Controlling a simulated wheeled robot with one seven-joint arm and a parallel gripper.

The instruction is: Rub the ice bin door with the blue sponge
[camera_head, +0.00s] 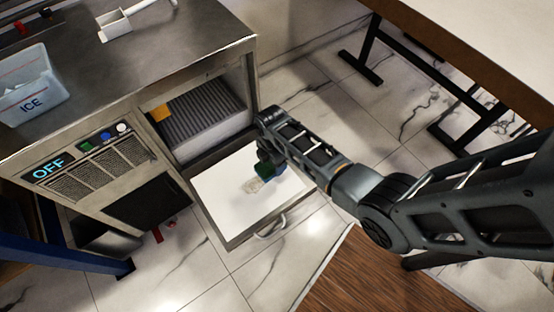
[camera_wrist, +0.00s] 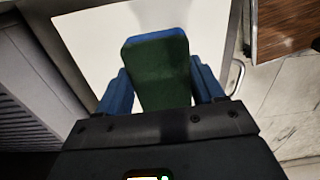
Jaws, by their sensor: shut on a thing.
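The ice bin door (camera_head: 222,192) hangs open below the ice machine, its white inner face up and a handle at its front edge. A brownish smudge (camera_head: 252,186) shows on that face. My gripper (camera_head: 268,170) is over the door, shut on the blue sponge (camera_head: 264,171), which has a green side. In the wrist view the sponge (camera_wrist: 160,72) sits between the two blue fingers, green side toward the camera, with the white door (camera_wrist: 85,40) behind it. I cannot tell whether the sponge touches the door.
The ice machine (camera_head: 95,165) shows "OFF" on its display. An ICE tub (camera_head: 32,88) and a white scoop-like item (camera_head: 118,24) are on top. A table (camera_head: 490,45) stands at right. A small red item (camera_head: 158,235) is below the machine.

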